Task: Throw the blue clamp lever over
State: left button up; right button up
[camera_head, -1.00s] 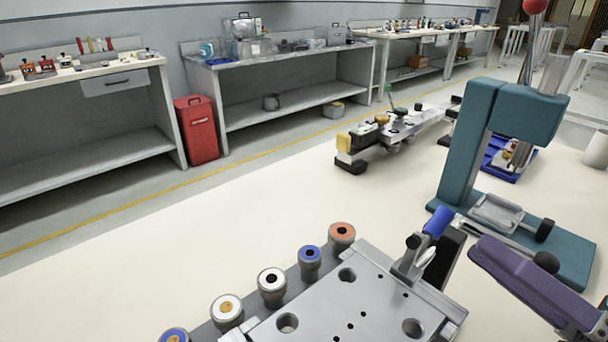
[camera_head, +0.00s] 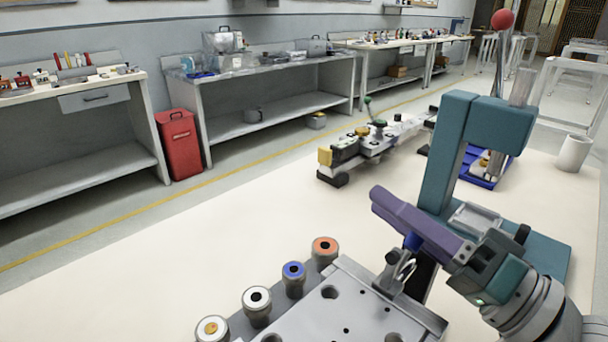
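The blue clamp lever (camera_head: 412,241) shows only as a small blue patch below the purple fingers. The rest of its handle is hidden behind them. Its metal clamp (camera_head: 395,272) stands at the back right edge of the grey plate (camera_head: 345,315). My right gripper (camera_head: 384,206) comes in from the lower right. Its purple fingers point to the upper left and lie across the lever in this view. Only one finger shows clearly, so its opening and any contact with the lever cannot be told. My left gripper is out of view.
A teal press (camera_head: 455,150) with a red knob stands just behind the clamp. A row of round pieces with coloured tops (camera_head: 256,305) lines the plate's left side. A long fixture (camera_head: 375,140) lies further back. The tabletop (camera_head: 190,270) on the left is clear.

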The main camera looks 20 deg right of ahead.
grip_shut()
dwell(0.3)
jog(key=shift+s+a+r+n+g+y+p, duration=0.45)
jog(key=shift+a+n+p, duration=0.35)
jog(key=shift+n, duration=1.45)
jog(key=shift+s+a+r+n+g+y+p, duration=0.2)
jog(key=shift+a+n+g+y+p, duration=0.6)
jog(key=shift+n, duration=1.4)
jog(key=shift+s+a+r+n+g+y+p, duration=0.25)
jog(key=shift+a+n+p, duration=0.55)
jog(key=shift+n, duration=1.45)
jog(key=shift+d, duration=0.1)
